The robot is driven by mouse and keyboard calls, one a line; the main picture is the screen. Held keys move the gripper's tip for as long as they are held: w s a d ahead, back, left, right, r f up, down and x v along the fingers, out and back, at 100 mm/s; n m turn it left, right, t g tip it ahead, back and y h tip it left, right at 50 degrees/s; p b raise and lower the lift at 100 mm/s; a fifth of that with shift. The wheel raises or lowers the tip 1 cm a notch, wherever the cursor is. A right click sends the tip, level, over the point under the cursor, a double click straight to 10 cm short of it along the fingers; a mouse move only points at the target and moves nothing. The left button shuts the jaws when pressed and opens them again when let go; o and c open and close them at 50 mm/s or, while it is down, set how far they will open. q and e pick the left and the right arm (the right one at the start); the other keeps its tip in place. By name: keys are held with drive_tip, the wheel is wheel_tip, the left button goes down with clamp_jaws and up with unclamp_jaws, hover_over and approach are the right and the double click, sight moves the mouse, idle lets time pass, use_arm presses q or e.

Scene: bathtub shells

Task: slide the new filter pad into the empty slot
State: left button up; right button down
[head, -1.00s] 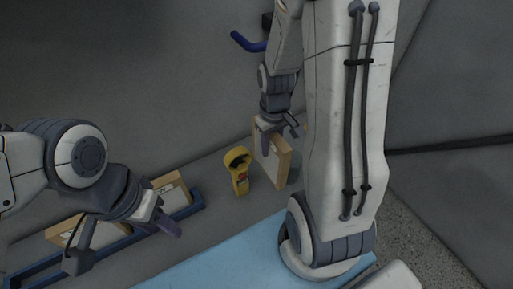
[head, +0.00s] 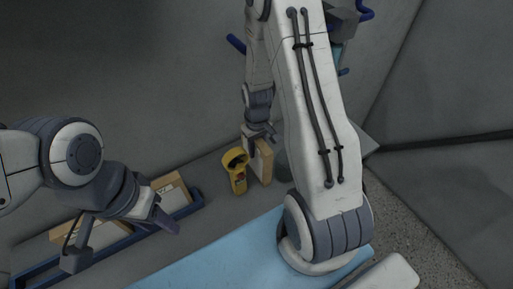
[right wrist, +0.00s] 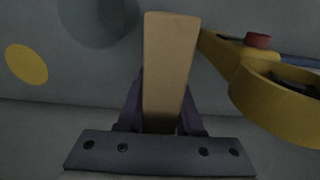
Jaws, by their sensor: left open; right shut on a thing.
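The new filter pad (head: 263,162), a tan block, is held upright by my right gripper (head: 260,139), which is shut on its upper part. In the right wrist view the pad (right wrist: 168,75) shows its narrow edge between the two dark fingers. A blue-framed rack (head: 190,209) lies at left, with one cardboard-coloured pad (head: 172,186) in its right part and another (head: 72,230) in its left part. My left gripper (head: 121,240) is open and empty over the rack's middle. It hides much of the gap between those pads, so the empty slot is not clear.
A yellow handheld device (head: 238,176) stands close beside the held pad; the right wrist view shows its yellow loop (right wrist: 290,105). A greyish round object (head: 283,164) is partly hidden behind the pad. A light blue mat (head: 215,252) lies clear in front.

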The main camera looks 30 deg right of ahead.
drive_tip(key=shift+f, duration=0.1)
drive_tip(key=c, duration=1)
unclamp_jaws()
drive_tip(key=shift+f, duration=0.1)
drive_tip(key=o, duration=0.4)
drive_tip(key=shift+o, duration=0.2)
